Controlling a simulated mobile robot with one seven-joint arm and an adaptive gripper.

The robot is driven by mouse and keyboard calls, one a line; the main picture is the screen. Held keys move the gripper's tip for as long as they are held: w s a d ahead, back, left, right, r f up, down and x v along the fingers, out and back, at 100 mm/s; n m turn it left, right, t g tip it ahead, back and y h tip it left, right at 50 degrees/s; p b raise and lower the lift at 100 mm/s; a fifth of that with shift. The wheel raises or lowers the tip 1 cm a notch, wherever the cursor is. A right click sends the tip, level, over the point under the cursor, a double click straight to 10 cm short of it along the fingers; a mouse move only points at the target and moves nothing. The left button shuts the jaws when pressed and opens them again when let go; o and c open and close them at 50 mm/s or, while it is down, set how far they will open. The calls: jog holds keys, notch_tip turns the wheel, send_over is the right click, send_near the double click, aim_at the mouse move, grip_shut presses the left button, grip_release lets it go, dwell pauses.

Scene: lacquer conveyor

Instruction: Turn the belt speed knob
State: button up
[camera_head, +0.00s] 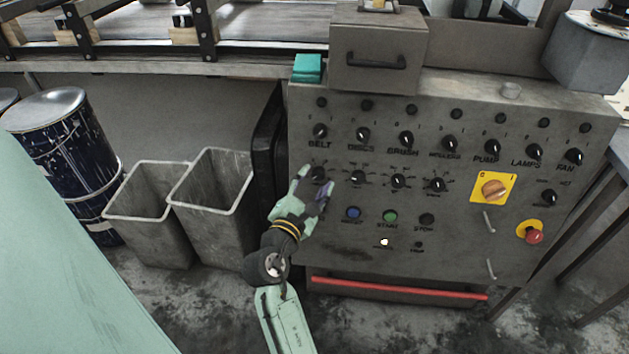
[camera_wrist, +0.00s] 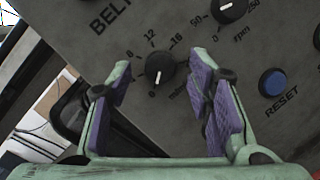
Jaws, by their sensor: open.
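The belt speed knob (camera_wrist: 160,74) is a round black knob with a white pointer line. It sits on the grey panel below the BELT label, with a printed scale around it. In the head view the knob (camera_head: 318,174) shows just past my gripper, in the row under the BELT switch (camera_head: 320,131). My gripper (camera_head: 314,186) is open and empty. In the wrist view its purple-padded fingers (camera_wrist: 160,97) are spread apart, with the knob in the gap between them toward the fingertips. I cannot tell whether a finger touches it.
The panel carries several other knobs, including the rpm knob (camera_wrist: 229,9), and a blue RESET button (camera_wrist: 272,82). A yellow-backed main switch (camera_head: 493,189) and a red emergency button (camera_head: 533,236) are at right. Grey bins (camera_head: 215,207) stand left of the panel.

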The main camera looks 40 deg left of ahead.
jog(key=shift+w+a, duration=0.1)
jog(key=shift+w, duration=0.35)
jog(key=shift+c, duration=0.2)
grip_shut()
